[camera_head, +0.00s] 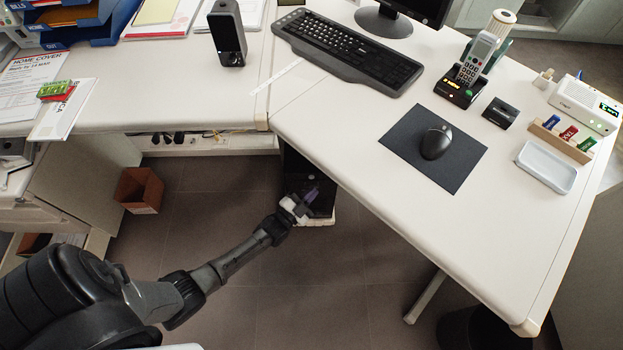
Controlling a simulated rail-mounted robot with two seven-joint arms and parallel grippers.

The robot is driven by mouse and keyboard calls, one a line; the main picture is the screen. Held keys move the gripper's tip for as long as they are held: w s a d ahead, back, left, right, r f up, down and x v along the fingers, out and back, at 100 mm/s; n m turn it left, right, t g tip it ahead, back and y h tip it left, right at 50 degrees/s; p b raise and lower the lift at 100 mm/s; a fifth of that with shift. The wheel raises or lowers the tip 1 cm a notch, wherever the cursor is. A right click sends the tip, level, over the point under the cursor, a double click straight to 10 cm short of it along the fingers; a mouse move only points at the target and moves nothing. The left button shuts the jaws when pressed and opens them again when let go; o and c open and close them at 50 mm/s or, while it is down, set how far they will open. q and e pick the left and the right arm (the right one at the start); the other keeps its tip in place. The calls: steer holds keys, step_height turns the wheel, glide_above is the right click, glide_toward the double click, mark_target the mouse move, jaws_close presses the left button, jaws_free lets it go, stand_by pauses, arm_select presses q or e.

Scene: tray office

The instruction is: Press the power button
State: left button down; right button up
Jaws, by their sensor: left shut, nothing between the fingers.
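My left arm reaches in from the lower left. Its gripper (306,198) is shut and empty, in front of the tower's lower part. A small purple patch shows by the fingertips. I cannot tell whether the fingertips touch the tower. The power button is not distinguishable; the gripper or the dark front may hide it. My right gripper is not in view.
The white desk (345,125) overhangs the tower, with a keyboard (345,52), speaker (228,32), mouse (436,142) and phone (477,58) on it. A brown bin (139,190) stands on the floor at left. A desk leg (424,298) is at lower right. The floor between is clear.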

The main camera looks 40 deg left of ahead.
arm_select(q)
steer(key=shift+w+a, duration=0.6)
steer(key=shift+w, duration=0.05)
stand_by(0.7)
stand_by(0.8)
steer(key=shift+w+a, duration=0.3)
stand_by(0.5)
steer(key=shift+w+a+b, duration=0.25)
steer(key=shift+b, duration=0.1)
stand_by(0.6)
steer(key=shift+s+d, duration=0.1)
stand_by(0.3)
steer(key=shift+s+d+r, duration=0.1)
steer(key=shift+s+d+p, duration=0.35)
steer(key=shift+s+p, duration=0.05)
